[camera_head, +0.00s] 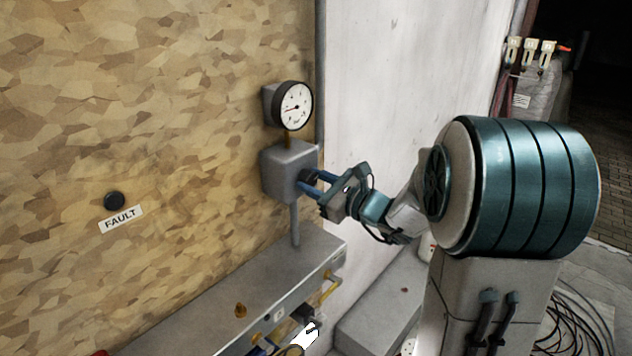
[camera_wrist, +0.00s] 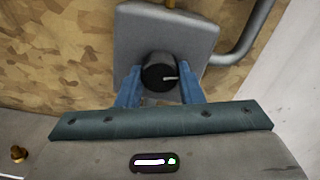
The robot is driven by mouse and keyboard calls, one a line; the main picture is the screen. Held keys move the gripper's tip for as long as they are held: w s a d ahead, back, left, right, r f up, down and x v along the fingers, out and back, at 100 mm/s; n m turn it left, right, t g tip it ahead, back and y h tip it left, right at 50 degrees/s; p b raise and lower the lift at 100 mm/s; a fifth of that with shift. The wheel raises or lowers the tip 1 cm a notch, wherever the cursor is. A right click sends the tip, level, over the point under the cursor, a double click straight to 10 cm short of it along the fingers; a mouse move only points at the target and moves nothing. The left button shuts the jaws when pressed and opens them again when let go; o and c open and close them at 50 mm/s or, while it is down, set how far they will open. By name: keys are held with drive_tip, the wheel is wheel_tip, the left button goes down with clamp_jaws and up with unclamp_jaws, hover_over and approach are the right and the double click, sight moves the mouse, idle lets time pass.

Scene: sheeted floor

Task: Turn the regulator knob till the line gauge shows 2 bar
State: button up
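The regulator (camera_head: 290,172) is a grey box on the wall with a dark round knob (camera_wrist: 157,74). In the wrist view the knob's white mark points right. My gripper (camera_head: 309,184) reaches the knob from the right. In the wrist view its two blue fingers (camera_wrist: 160,80) lie against the knob's left and right sides, seemingly shut on it. The knob is mostly hidden by the fingers in the head view.
A grey ledge (camera_head: 235,298) runs below the regulator, with valves and coloured handles along its front. A pipe (camera_head: 295,225) drops from the box to the ledge.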

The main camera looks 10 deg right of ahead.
drive_tip(key=shift+c, duration=0.3)
drive_tip(key=shift+m+b, duration=0.3)
drive_tip(key=shift+m, duration=0.6)
drive_tip(key=o, duration=1)
drive_tip(key=shift+c, duration=0.2)
drive_tip(key=b+v, duration=0.3)
drive_tip(key=v, duration=1.1)
